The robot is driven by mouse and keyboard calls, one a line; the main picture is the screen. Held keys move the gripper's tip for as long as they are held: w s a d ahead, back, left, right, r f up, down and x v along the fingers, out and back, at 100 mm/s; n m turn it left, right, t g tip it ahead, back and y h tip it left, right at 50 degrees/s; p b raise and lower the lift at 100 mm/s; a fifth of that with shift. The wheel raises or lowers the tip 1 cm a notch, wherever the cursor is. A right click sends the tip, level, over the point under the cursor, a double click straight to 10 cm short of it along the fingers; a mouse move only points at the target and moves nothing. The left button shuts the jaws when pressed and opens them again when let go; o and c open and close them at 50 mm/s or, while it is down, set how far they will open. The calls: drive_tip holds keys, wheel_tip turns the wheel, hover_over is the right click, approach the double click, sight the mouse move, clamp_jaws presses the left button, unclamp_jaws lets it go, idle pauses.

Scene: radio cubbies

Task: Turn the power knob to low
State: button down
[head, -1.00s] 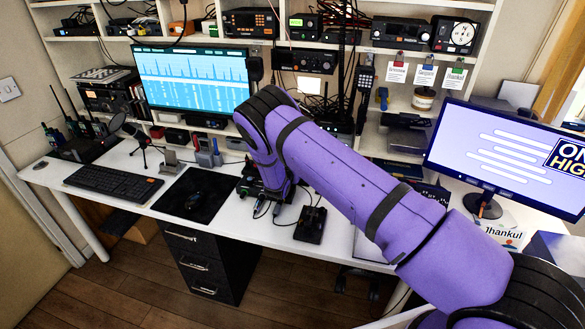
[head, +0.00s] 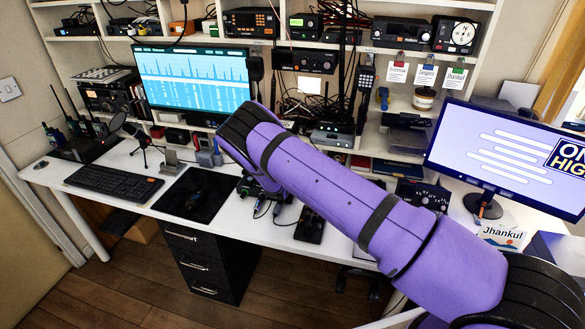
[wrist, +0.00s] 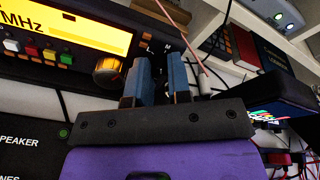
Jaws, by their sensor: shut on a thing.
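A dark radio with a lit orange-yellow display (wrist: 70,25) fills the upper left of the wrist view. A black knob with an orange face (wrist: 108,70) sits under the display, just left of my gripper (wrist: 156,68) and apart from it. My gripper's two blue-grey fingers are close together against the radio's dark front, beside small white letters, one of them an M. They are shut on a small knob there, taken as the power knob; the fingers hide it. In the head view my arm hides the gripper. The right monitor (head: 510,150) shows partly cut-off text reading "ON HIGH".
Below the radio is a dark panel marked SPEAKER (wrist: 25,140). A thin pinkish cable (wrist: 190,45) passes close by the right finger. Right of the gripper are a dark device (wrist: 285,95) and cables. The head view shows radios on crowded shelves above the white desk (head: 270,232).

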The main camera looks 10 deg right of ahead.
drive_tip(key=shift+f, duration=0.1)
drive_tip(key=c, duration=1.1)
unclamp_jaws()
drive_tip(key=shift+o, duration=0.2)
drive_tip(key=v, duration=1.1)
